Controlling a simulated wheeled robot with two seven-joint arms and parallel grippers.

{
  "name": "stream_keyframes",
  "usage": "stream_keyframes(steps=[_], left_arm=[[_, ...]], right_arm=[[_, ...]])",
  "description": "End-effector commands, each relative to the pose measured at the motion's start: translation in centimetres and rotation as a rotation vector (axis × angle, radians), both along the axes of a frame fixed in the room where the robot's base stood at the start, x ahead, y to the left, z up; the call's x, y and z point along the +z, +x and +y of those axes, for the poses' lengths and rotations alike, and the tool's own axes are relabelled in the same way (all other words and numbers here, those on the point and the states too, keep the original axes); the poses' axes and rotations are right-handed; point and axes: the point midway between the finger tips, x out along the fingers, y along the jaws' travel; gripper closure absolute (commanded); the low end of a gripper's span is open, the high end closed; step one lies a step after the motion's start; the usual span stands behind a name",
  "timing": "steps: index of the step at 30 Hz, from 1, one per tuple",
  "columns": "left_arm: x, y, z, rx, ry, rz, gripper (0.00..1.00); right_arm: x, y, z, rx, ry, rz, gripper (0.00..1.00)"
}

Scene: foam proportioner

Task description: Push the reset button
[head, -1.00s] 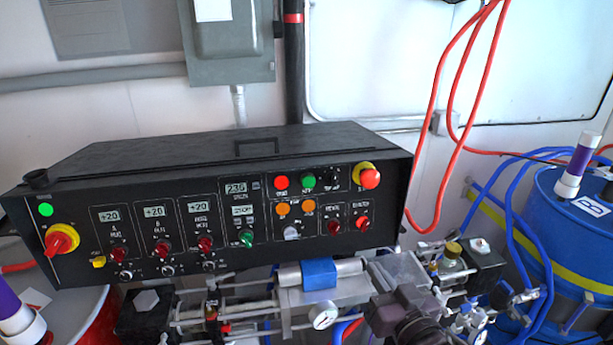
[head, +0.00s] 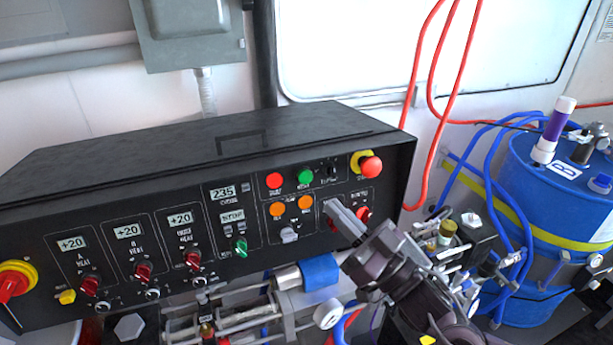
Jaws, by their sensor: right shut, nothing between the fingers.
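The black control panel (head: 100,200) fills the left and middle of the head view. Its upper right section has a red button (head: 274,180), a green button (head: 305,176) and a small black switch (head: 332,169). Their labels are too small to read surely, so I cannot tell which control is the reset button. My right gripper (head: 330,206) is shut and empty. Its tips are in front of the panel, below the black switch and right of two orange buttons (head: 292,206). It hides one lower red control; whether it touches the panel is unclear. My left gripper is out of view.
A red mushroom button on a yellow collar (head: 370,166) is at the panel's upper right. Metal fittings with a blue block (head: 319,269) lie below the panel. Red hoses (head: 457,80) hang at the right, beside a blue drum (head: 560,220).

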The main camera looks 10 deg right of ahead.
Motion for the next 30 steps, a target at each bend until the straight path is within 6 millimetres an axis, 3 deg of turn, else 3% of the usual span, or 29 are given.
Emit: stream_keyframes(steps=[5, 19, 30], left_arm=[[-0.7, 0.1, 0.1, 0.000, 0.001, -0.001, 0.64], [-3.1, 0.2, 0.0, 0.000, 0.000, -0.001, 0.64], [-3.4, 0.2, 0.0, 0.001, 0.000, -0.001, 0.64]], right_arm=[[-0.3, 1.1, 0.2, -0.003, 0.001, -0.003, 1.00], [-1.5, 7.1, 1.4, -0.002, 0.001, -0.001, 1.00], [-1.5, 8.5, 1.7, -0.001, 0.000, 0.000, 1.00]])
